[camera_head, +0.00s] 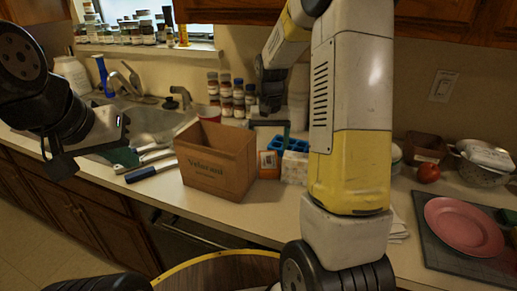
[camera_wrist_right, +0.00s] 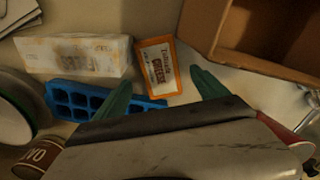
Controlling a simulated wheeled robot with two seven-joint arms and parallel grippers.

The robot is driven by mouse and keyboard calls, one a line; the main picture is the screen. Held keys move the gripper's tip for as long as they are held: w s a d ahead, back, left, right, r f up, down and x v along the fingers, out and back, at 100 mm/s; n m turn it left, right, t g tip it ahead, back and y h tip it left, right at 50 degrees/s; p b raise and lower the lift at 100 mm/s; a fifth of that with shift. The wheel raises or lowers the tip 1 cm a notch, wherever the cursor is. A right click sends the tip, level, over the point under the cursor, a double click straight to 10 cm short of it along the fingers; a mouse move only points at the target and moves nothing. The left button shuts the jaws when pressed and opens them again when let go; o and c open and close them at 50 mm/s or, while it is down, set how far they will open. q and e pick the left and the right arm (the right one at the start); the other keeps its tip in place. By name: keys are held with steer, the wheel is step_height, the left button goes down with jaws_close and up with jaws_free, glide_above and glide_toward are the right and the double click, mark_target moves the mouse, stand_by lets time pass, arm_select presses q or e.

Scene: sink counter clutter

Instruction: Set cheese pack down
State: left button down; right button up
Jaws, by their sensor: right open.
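The cheese pack (camera_head: 268,164), orange with a white label, is at the counter, just right of the cardboard box. In the right wrist view the cheese pack (camera_wrist_right: 158,66) shows its printed face, just beyond the gap between the fingertips. My right gripper (camera_head: 269,133) is above and behind the pack; its green fingers (camera_wrist_right: 163,84) are spread apart, with nothing gripped between them. My left gripper (camera_head: 118,150) is over the counter by the sink, far left of the pack; its finger gap is not clear.
The open cardboard box (camera_head: 218,160) stands close left of the pack. A white carton (camera_head: 294,169) and blue ice tray (camera_head: 292,144) are close right. Spice jars (camera_head: 238,98) line the wall. A pink plate (camera_head: 463,226) is far right. Counter front is clear.

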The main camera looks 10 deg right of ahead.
mark_target(268, 160)
steer(key=shift+o, duration=0.5)
step_height(268, 160, up, 6)
steer(key=shift+f, duration=0.2)
step_height(268, 160, down, 12)
steer(key=shift+r, duration=0.1)
steer(key=c, duration=1.9)
steer(key=shift+r, duration=0.15)
